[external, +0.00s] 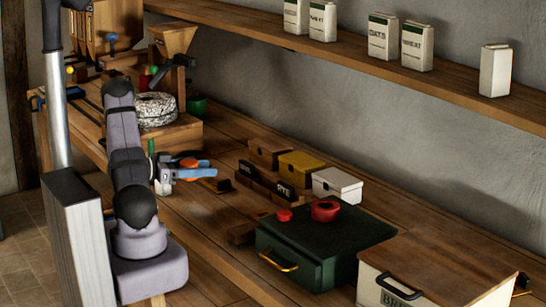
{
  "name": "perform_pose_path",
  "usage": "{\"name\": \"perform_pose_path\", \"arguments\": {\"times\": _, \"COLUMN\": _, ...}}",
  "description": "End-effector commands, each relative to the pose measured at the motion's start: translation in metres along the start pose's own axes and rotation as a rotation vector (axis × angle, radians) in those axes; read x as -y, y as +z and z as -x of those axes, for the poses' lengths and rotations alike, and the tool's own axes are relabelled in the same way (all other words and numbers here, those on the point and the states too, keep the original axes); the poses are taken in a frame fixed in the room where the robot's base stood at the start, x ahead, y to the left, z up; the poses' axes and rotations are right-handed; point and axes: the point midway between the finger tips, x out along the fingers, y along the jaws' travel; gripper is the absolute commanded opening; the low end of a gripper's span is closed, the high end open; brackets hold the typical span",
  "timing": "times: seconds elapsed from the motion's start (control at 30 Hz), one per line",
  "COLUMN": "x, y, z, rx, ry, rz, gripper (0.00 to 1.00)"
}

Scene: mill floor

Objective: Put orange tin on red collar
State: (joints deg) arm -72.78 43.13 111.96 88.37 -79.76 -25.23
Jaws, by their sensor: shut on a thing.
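My gripper (203,168) is over the workbench, left of the middle of the external view, with its blue fingers pointing right. It is shut on a small orange thing, which I take for the orange tin (188,162); the fingers partly cover it. The red collar (323,216) is a short red ring with a dark opening on top of the dark green box (345,238), to the right of my gripper and nearer the camera. The tin and the collar are well apart. I cannot tell how high the tin is above the bench.
A small red piece (284,215) sits on the green box beside the collar. Brown, yellow (302,164) and white (337,186) small boxes stand behind it. A millstone (155,110) stands behind my gripper.

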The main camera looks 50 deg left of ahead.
Motion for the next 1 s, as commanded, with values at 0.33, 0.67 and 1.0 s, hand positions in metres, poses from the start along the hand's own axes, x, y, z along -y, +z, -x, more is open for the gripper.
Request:
{"name": "perform_pose_path", "arguments": {"times": 0.33, "x": -0.046, "y": -0.026, "z": -0.051, "rx": -0.001, "ry": 0.147, "rz": -0.024, "gripper": 0.18}}
{"name": "perform_pose_path", "arguments": {"times": 0.67, "x": -0.166, "y": -0.082, "z": -0.134, "rx": -0.001, "ry": 0.458, "rz": -0.073, "gripper": 0.18}}
{"name": "perform_pose_path", "arguments": {"times": 1.0, "x": -0.316, "y": -0.138, "z": -0.177, "rx": -0.001, "ry": 0.764, "rz": -0.118, "gripper": 0.18}}
